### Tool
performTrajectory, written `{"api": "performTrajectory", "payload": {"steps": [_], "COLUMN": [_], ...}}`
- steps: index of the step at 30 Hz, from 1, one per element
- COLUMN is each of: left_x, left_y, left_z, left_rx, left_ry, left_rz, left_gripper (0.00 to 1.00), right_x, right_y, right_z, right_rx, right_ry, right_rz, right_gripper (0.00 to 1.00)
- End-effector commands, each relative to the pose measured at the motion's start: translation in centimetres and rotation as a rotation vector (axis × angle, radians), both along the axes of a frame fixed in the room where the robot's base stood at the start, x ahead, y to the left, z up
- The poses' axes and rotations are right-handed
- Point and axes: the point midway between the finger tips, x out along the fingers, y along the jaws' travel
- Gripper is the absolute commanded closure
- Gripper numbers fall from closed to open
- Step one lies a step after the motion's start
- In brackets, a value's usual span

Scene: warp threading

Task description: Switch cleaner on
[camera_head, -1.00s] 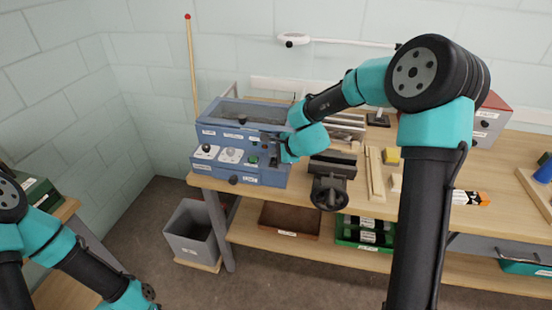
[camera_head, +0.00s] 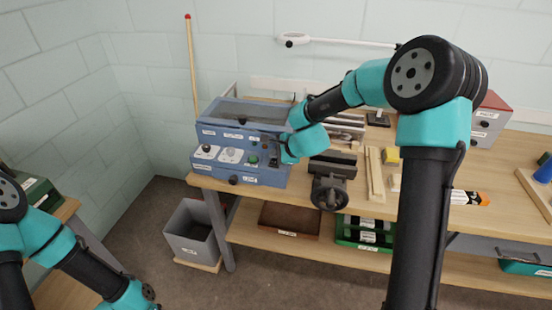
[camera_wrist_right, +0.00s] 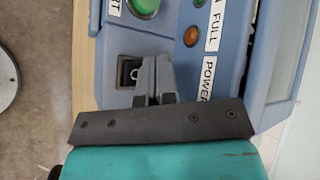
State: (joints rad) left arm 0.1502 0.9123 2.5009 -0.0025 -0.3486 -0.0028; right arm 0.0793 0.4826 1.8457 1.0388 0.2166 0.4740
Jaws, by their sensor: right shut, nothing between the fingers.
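The cleaner is a blue box (camera_head: 222,131) with a lid, a sloped front panel and labels, standing at the left end of the workbench. In the right wrist view its panel (camera_wrist_right: 185,80) shows a green button (camera_wrist_right: 144,7), small lamps by the labels FULL and POWER, and a black rocker switch (camera_wrist_right: 127,72) in a recess. My right gripper (camera_wrist_right: 155,65) is shut and empty. Its fingertips are at the switch recess and cover part of it; I cannot tell whether they touch the switch. In the head view the right gripper (camera_head: 273,155) is at the panel's right side. My left gripper is out of view.
A vise (camera_head: 330,180) stands right of the cleaner. A grey bin (camera_head: 190,232) is on the floor. A brown tray (camera_head: 290,219) and green crate (camera_head: 363,232) sit on the lower shelf.

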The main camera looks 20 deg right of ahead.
Motion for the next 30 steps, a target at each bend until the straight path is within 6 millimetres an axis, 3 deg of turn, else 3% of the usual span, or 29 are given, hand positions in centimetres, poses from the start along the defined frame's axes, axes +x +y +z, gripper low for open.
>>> {"api": "performTrajectory", "payload": {"steps": [9,22,30], "left_x": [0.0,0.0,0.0], "left_y": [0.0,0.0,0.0], "left_z": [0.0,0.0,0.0], "left_rx": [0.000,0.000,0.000], "left_ry": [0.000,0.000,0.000], "left_rz": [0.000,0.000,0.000], "left_gripper": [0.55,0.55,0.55], "right_x": [-0.1,-0.2,-0.4], "right_y": [0.1,0.1,0.3], "right_z": [1.2,1.5,3.4], "right_rx": [-0.001,-0.001,-0.001], "right_ry": [-0.002,-0.002,-0.002], "right_rz": [0.001,0.001,0.002], "right_gripper": [1.00,1.00,1.00]}}
